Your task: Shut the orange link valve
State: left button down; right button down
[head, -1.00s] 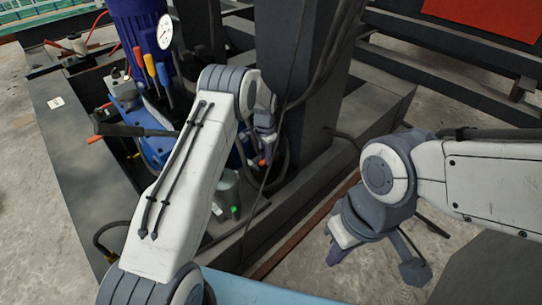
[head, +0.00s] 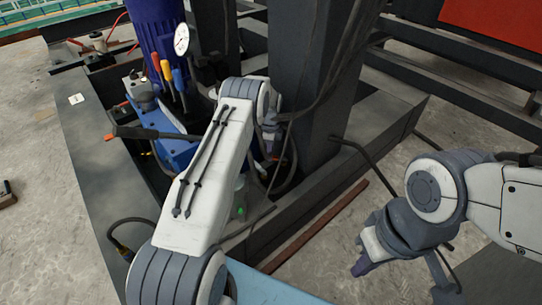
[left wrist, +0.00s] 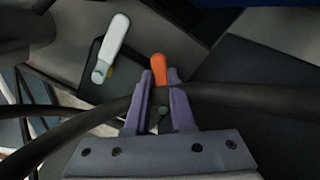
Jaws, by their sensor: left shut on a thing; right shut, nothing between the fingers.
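The orange link valve's handle (left wrist: 159,66) shows in the left wrist view, upright between the tips of my left gripper's purple fingers (left wrist: 160,82). The fingers are closed on its lower part. Dark hoses run beside and behind it. In the head view my left gripper (head: 272,143) is at the foot of the dark column, mostly hidden by my own wrist, and the valve cannot be made out clearly there. My right gripper (head: 366,262) is shut and empty over the floor at the right.
A pale lever (left wrist: 112,45) lies close by in the left wrist view. The blue pump motor (head: 163,38), a gauge (head: 181,40) and a black lever (head: 155,133) stand left of my left arm. A thick dark column (head: 308,80) and cables are beside my left gripper.

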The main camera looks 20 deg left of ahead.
pick_arm(q)
jog(key=shift+w+m+b, duration=0.35)
jog(key=shift+w+m, duration=0.2)
jog(key=shift+m, duration=0.55)
jog(key=shift+w+m+b, duration=0.3)
jog(key=shift+w+m, duration=0.25)
jog(key=shift+m, duration=0.55)
jog(key=c, duration=0.8)
grip_release()
jog(key=shift+o, duration=0.2)
notch_tip(320, 180, up, 11)
jog(key=p, duration=0.3)
jog(key=shift+f, duration=0.2)
